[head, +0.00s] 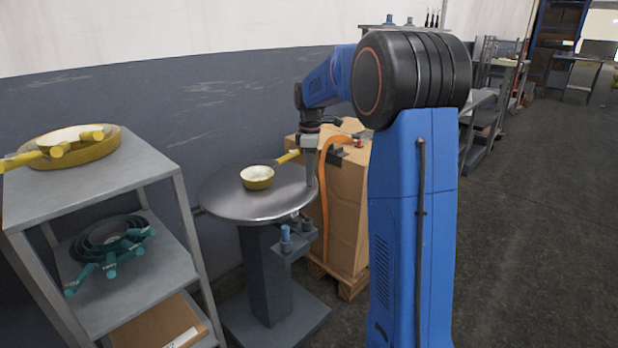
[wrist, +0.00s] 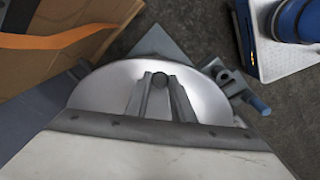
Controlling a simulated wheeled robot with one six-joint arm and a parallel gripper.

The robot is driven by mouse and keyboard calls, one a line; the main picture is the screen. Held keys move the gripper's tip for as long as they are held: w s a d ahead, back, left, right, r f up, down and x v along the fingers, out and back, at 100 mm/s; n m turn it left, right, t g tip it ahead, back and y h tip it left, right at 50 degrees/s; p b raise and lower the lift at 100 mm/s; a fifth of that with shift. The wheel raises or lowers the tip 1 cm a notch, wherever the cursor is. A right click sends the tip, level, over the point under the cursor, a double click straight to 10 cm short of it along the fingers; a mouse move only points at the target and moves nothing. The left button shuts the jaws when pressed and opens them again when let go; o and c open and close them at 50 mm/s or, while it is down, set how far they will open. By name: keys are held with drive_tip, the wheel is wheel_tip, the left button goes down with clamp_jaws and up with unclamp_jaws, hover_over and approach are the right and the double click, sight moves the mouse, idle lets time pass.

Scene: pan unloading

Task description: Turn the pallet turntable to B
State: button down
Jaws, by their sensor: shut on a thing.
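The pallet turntable (head: 225,205) is a round grey metal disc on a dark pedestal, left of my arm in the head view. A small yellow pan (head: 257,178) sits on it, handle pointing to the back right. My gripper (head: 312,178) points down at the disc's right edge. In the wrist view the pale disc (wrist: 105,90) lies under my gripper (wrist: 160,95), whose fingers are shut on a dark round peg (wrist: 160,80) near the rim. The peg is hidden in the head view. I cannot make out a B mark in either view.
A grey shelf rack (head: 95,172) stands at the left, with yellow pans on top and teal pans (head: 108,240) below. A cardboard box (head: 345,205) on a wooden pallet, with an orange strap (head: 324,195), stands close behind the turntable. Open floor (head: 540,220) lies at the right.

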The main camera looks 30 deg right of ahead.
drive_tip(key=shift+w+d+n, duration=0.3)
drive_tip(key=shift+w+n, duration=0.05)
drive_tip(key=shift+w, duration=0.15)
drive_tip(key=shift+w+d+n, duration=0.25)
drive_tip(key=shift+w+n, duration=0.1)
drive_tip(key=shift+w, duration=0.1)
drive_tip(key=c, duration=1.5)
unclamp_jaws()
drive_tip(key=shift+c, duration=0.2)
drive_tip(key=shift+r, duration=0.1)
wheel_tip(320, 180, up, 17)
drive_tip(key=shift+r, duration=0.15)
